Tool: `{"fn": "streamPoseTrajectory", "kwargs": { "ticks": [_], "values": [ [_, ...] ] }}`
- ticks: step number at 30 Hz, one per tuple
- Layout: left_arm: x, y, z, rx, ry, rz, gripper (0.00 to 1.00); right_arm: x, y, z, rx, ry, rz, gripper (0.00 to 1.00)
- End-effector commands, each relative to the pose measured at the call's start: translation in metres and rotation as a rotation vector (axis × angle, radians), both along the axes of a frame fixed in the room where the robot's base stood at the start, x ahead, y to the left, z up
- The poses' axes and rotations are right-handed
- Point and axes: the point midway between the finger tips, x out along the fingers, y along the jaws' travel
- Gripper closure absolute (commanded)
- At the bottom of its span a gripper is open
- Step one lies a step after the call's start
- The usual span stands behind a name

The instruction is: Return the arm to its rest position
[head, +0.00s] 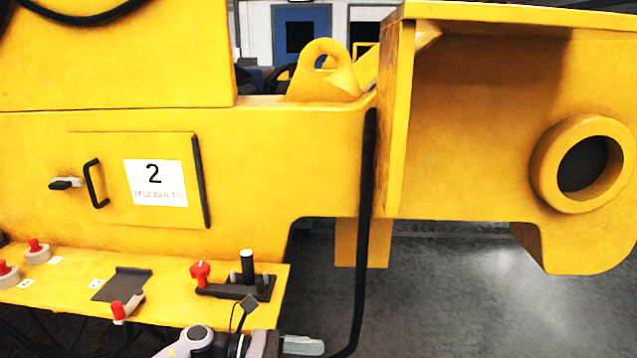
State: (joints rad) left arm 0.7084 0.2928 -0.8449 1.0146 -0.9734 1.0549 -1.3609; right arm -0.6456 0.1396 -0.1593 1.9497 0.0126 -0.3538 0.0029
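Part of my arm shows at the bottom edge, left of centre, in pale grey and dark rounded links. It seems to come in from the left, so I take it as my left arm. A flat grey piece at its right end looks like part of my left gripper (303,345). The frame cuts it off, so I cannot tell whether it is open or shut, or whether it holds anything. It is low, just right of the yellow ledge (200,312). My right gripper is not in view.
A large yellow machine body fills the view, with a door panel labelled 2 (155,182). The ledge bears red knobs (200,272) and a black upright handle (247,266) near the arm. A black hose (363,230) hangs right of the arm. Grey floor (450,300) is open at right.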

Motion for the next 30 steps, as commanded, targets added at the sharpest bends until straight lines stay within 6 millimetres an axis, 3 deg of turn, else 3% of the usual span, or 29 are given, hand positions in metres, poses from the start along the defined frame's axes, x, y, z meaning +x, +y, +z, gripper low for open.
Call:
{"fn": "streamPoseTrajectory", "kwargs": {
  "ticks": [5, 11, 20, 30],
  "values": [
    [-0.016, -0.015, 0.0, -0.282, 0.382, 0.246, 0.28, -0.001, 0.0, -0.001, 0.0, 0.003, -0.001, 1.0],
    [-0.024, 0.005, -0.011, -0.59, 0.852, 0.509, 0.28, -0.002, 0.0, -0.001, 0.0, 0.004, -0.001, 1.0],
    [-0.059, 0.078, -0.065, -1.073, 1.582, 0.872, 0.28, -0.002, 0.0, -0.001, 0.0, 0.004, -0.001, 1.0],
    [-0.159, 0.163, -0.139, -1.659, 2.275, 1.221, 0.28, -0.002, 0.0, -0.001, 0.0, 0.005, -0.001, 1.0]
  ]
}}
